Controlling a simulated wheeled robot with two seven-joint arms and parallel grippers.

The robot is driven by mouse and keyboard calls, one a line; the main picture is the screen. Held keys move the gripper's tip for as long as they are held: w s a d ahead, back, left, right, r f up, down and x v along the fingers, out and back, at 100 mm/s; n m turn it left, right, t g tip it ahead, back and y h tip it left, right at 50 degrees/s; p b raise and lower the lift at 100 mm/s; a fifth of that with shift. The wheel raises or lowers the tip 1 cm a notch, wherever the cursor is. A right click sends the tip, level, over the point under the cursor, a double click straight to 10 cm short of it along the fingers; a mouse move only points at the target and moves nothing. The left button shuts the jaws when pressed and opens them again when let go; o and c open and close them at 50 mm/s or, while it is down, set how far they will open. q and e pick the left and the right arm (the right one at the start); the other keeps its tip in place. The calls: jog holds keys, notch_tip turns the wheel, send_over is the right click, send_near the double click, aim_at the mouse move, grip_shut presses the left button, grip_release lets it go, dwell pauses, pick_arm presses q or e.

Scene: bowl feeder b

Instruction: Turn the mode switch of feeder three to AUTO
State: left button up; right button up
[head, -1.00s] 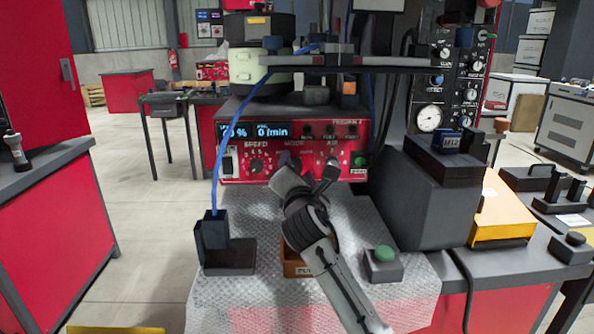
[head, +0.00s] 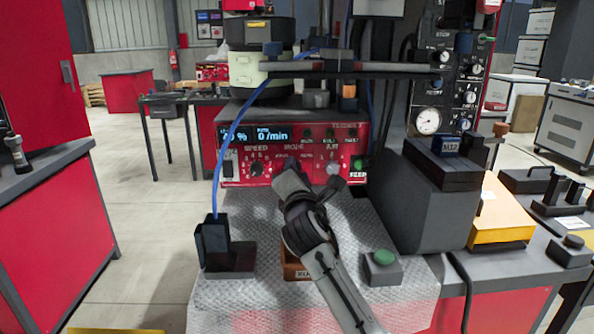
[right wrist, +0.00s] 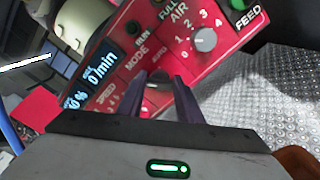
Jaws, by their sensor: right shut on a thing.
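The feeder's red control panel (head: 230,173) has a blue display, a SPEED knob (head: 257,168), the MODE switch and an AIR knob (head: 333,168). The feeder number is too small to read surely. My right gripper (head: 287,166) reaches the middle of the panel and hides most of the MODE switch. In the right wrist view my two dark fingers (right wrist: 161,84) are shut on the MODE switch (right wrist: 160,76), below the words MODE and RUN. Which position it points to is unclear. My left gripper is not in view.
A green FEED button (head: 359,162) is at the panel's right end. A green push button box (head: 382,266) and a dark stand (head: 229,257) with a blue cable are on the silver mat (head: 345,225). A dark block marked M12 (head: 440,165) stands to the right.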

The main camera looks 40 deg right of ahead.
jog(key=m, duration=1)
jog(key=f+m+p, duration=0.1)
jog(key=m, duration=0.4)
jog(key=shift+m, duration=0.4)
jog(key=shift+r+m, duration=0.1)
jog(key=shift+m, duration=0.2)
jog(key=o, duration=1)
jog(key=shift+o, duration=0.2)
